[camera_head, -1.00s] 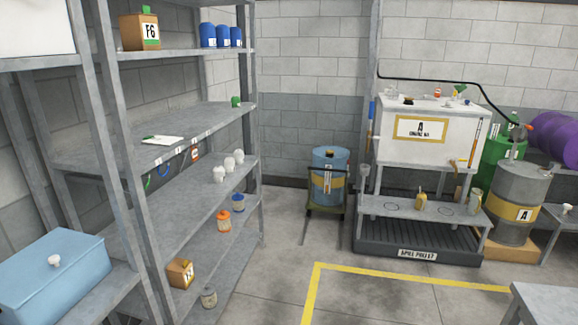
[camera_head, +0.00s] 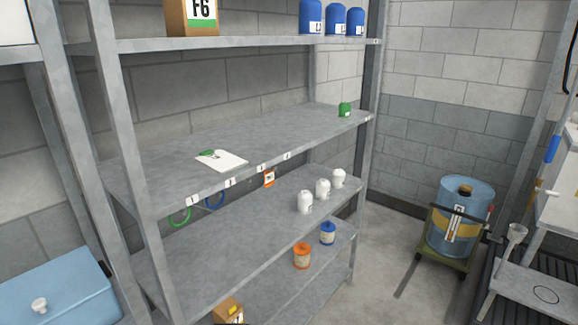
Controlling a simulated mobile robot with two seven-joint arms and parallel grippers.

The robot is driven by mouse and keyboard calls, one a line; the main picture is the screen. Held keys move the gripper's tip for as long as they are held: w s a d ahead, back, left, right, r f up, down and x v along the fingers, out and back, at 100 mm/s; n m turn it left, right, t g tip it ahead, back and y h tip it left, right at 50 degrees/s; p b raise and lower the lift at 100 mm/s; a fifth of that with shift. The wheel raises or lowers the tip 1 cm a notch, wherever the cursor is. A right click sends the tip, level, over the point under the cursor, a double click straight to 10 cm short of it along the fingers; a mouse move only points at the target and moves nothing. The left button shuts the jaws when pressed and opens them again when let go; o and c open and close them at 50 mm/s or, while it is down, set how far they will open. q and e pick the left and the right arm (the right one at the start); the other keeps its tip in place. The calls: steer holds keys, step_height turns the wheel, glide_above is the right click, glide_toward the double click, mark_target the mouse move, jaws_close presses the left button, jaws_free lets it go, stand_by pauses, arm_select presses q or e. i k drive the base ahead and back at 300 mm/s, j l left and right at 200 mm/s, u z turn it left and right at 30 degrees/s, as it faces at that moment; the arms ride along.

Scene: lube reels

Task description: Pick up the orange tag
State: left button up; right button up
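The orange tag (camera_head: 269,179) is small, with a white patch, and hangs below the front edge of the middle shelf (camera_head: 290,129). It is right of a blue ring (camera_head: 215,200) and a green ring (camera_head: 180,216), which also hang under that edge. What holds the tag up is too small to tell. Neither of my grippers is in view.
Below the tag, a lower shelf (camera_head: 260,218) holds white bottles (camera_head: 323,189). An orange jar (camera_head: 302,256) and a blue jar (camera_head: 328,233) stand lower. A blue chest (camera_head: 50,292) is at left. A drum on a cart (camera_head: 460,215) stands right. Floor between shelf and cart is clear.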

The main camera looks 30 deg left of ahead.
mark_target(269, 182)
steer(key=i+u, duration=0.3)
steer(key=i, duration=0.15)
steer(key=i+l+u, duration=0.25)
steer(key=i, duration=0.15)
steer(key=i+l+u, duration=0.5)
steer(key=u, duration=0.25)
steer(key=i+l+u, duration=0.25)
steer(key=u, duration=0.15)
steer(key=i+l+u, duration=0.2)
steer(key=l+u, duration=0.25)
steer(key=i+l+u, duration=0.1)
steer(key=l+u, duration=0.3)
steer(key=i+l+u, duration=0.1)
steer(key=l+u, duration=0.2)
steer(key=u, duration=0.15)
